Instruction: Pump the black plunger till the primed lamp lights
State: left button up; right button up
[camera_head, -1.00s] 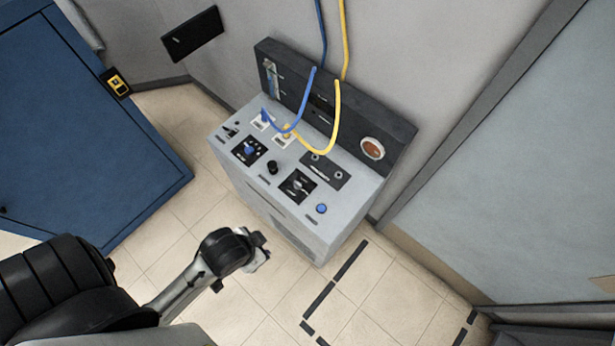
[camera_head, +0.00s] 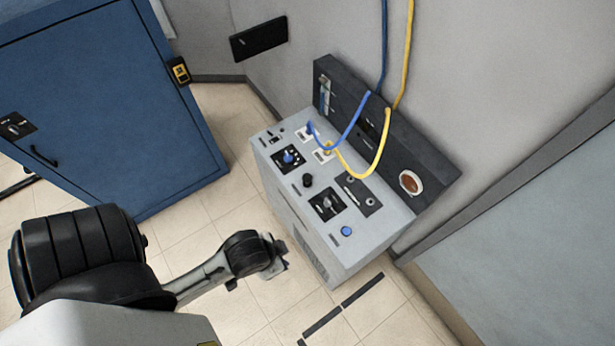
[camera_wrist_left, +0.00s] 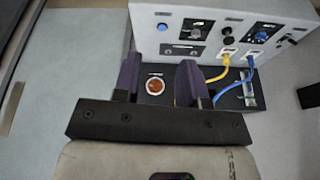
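A grey console stands against the wall. A black round knob (camera_head: 308,181), likely the plunger, is on its top between a blue knob and a black switch plate; it also shows in the left wrist view (camera_wrist_left: 227,31). A round orange-brown disc (camera_head: 411,183) is on the dark upright back panel; I cannot tell if it is the primed lamp, and no lamp is clearly lit. My left gripper (camera_head: 280,254) is in front of the console, apart from it. In the left wrist view its two fingers (camera_wrist_left: 160,82) are apart with nothing between them. My right gripper is out of view.
A blue hose (camera_head: 360,115) and a yellow hose (camera_head: 386,145) loop from the wall side down to the console top. A blue knob (camera_head: 288,158) and a blue button (camera_head: 346,231) flank the plunger area. A blue cabinet (camera_head: 100,110) stands left. The tiled floor between is clear.

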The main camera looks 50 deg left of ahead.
pick_arm(q)
grip_shut()
dwell(1.5)
